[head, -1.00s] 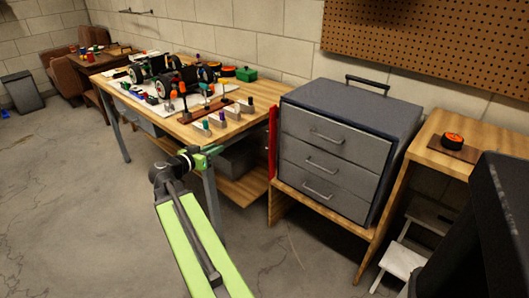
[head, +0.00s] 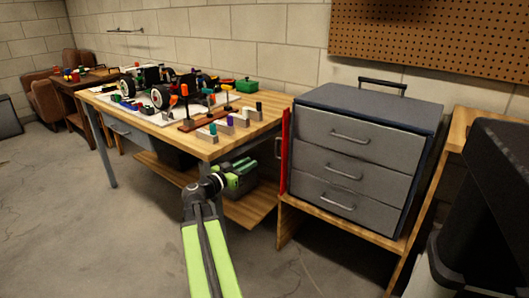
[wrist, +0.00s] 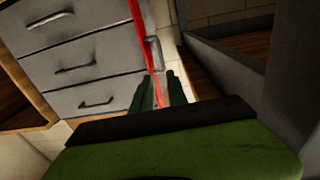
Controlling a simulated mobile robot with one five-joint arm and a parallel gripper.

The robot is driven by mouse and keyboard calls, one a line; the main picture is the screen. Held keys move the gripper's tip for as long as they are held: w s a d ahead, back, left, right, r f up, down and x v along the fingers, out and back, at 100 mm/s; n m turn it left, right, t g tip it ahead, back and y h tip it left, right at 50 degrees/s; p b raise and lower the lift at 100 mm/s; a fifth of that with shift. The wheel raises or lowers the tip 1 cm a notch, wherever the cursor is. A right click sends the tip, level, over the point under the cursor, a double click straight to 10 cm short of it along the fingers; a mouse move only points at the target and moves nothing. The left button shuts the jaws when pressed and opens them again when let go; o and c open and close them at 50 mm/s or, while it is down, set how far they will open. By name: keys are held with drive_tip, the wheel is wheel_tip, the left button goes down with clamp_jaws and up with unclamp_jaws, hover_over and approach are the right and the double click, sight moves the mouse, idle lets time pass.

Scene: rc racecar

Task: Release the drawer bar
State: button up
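The red drawer bar (head: 284,152) stands upright along the left front edge of the grey drawer cabinet (head: 318,104). A small grey handle (head: 278,148) sits on the bar's left side. My gripper (head: 257,170) is left of the bar and points toward it, with a small gap showing between them. In the wrist view the red bar (wrist: 145,30) and its grey handle (wrist: 154,55) lie ahead of my gripper (wrist: 160,84). Its two green fingers are apart, with red showing between them. Three drawers with grey handles are shut.
The wooden workbench (head: 262,125) stands left of the cabinet, holding a model car (head: 165,85) and several small parts. Its lower shelf (head: 250,208) is below my gripper. A dark bulky object (head: 490,200) stands at the right. The floor at left is clear.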

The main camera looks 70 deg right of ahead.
sight(276, 156)
drive_tip(key=x, duration=1.7)
drive_tip(key=shift+d, duration=0.2)
clamp_jaws()
